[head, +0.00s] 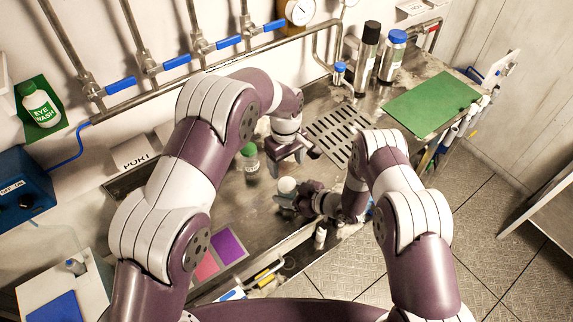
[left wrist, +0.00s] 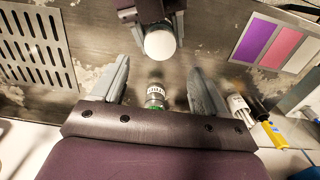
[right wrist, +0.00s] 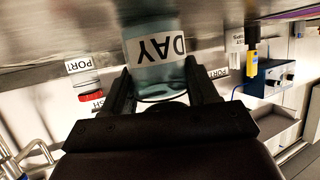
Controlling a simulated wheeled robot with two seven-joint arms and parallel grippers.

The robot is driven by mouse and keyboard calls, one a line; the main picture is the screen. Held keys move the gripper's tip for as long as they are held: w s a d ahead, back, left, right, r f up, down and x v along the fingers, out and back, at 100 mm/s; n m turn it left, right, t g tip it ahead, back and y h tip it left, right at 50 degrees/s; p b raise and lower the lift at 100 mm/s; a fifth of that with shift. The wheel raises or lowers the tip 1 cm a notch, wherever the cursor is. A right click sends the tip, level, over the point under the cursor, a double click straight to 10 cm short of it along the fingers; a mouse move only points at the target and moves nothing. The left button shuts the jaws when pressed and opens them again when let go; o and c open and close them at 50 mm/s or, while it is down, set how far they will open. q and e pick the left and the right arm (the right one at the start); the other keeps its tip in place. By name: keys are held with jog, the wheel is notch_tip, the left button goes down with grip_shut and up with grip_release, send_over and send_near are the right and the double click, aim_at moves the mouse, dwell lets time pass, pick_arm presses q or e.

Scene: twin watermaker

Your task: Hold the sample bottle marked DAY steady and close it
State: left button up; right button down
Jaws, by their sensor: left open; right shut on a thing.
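The bottle marked DAY (right wrist: 155,55) is pale blue and clear, with a white label. My right gripper (head: 290,196) is shut around its sides. A white round top (left wrist: 160,43) shows on it in the left wrist view and in the head view (head: 287,185). I cannot tell whether this top is a fully seated cap. My left gripper (head: 287,152) is open and empty above the counter, just behind the DAY bottle and apart from it. In the left wrist view its fingers (left wrist: 160,82) are spread, with the white top beyond their tips.
A green-capped bottle (head: 249,160) stands left of my left gripper. A slotted drain (head: 338,130) lies to the right. Purple and pink swatches (head: 230,246) lie front left. A white container (left wrist: 240,107) and a yellow item (left wrist: 271,128) stand at one side. Tall flasks (head: 368,60) are farther back.

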aim_at(287, 184)
pick_arm(q)
jog(key=shift+d+f, duration=0.1)
jog(key=shift+f, duration=3.95)
jog(key=c, duration=1.1)
jog(key=m, duration=0.3)
jog(key=o, duration=1.1)
jog(key=shift+o, duration=0.2)
